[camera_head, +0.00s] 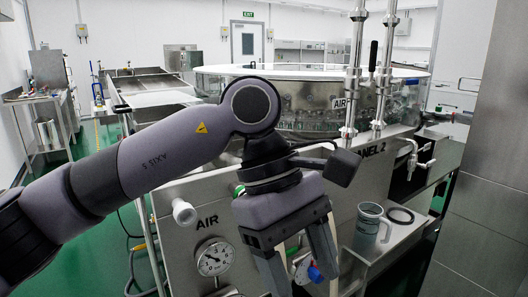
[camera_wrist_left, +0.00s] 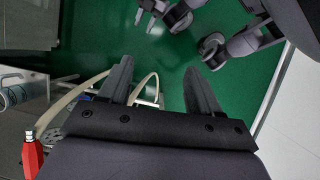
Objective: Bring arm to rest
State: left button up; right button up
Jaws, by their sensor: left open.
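My left arm comes in from the left in the head view, bent at the elbow. My left gripper (camera_head: 303,280) points down in front of the washer's steel front, open, its fingers apart. In the left wrist view the two fingers (camera_wrist_left: 159,68) stand wide apart with nothing held between them. Grey arm links show at the top of the left wrist view; a small jaw-like end (camera_wrist_left: 151,16) there looks like my right gripper, too small to tell open or shut. The right gripper is not in the head view.
The rotary washer (camera_head: 300,75) stands behind the arm. An air gauge (camera_head: 214,257) is left of the gripper. A grey mug (camera_head: 369,228) and a dark ring (camera_head: 400,216) rest on a shelf to its right. A steel wall (camera_head: 485,170) bounds the right side. Green floor lies below.

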pick_arm(q)
jog(key=s+d+r+n+g+h+p, duration=0.3)
jog(key=d+r+n+g+h, duration=0.35)
jog(key=n+h, duration=0.55)
jog(key=w+a+f+n+t+h+p, duration=0.1)
jog(key=w+a+f+n+t+h, duration=0.3)
jog(key=n+t, duration=0.85)
jog(key=w+a+f+n+t+h+p, duration=0.1)
jog(key=w+a+f+n+t, duration=0.2)
jog(key=w+a+n+t, duration=0.7)
notch_tip(320, 180, down, 7)
jog(key=s+a+n+t+y+p, duration=0.15)
jog(key=n+t+y, duration=0.55)
jog(key=n, duration=0.7)
jog(key=s+a+f+n+g+y+p, duration=0.1)
jog(key=s+a+f+n+g+y, duration=0.3)
jog(key=s+a+f+n, duration=0.3)
jog(key=s+a+f+n+g+y+p, duration=0.1)
jog(key=s+a+f+n+g+y, duration=0.4)
jog(key=f, duration=1.3)
jog(key=s+a+n+y, duration=0.2)
jog(key=s+a, duration=0.1)
jog(key=s, duration=0.1)
jog(key=shift+s+a+y, duration=0.3)
jog(key=shift+s+a, duration=0.05)
jog(key=shift+s, duration=0.05)
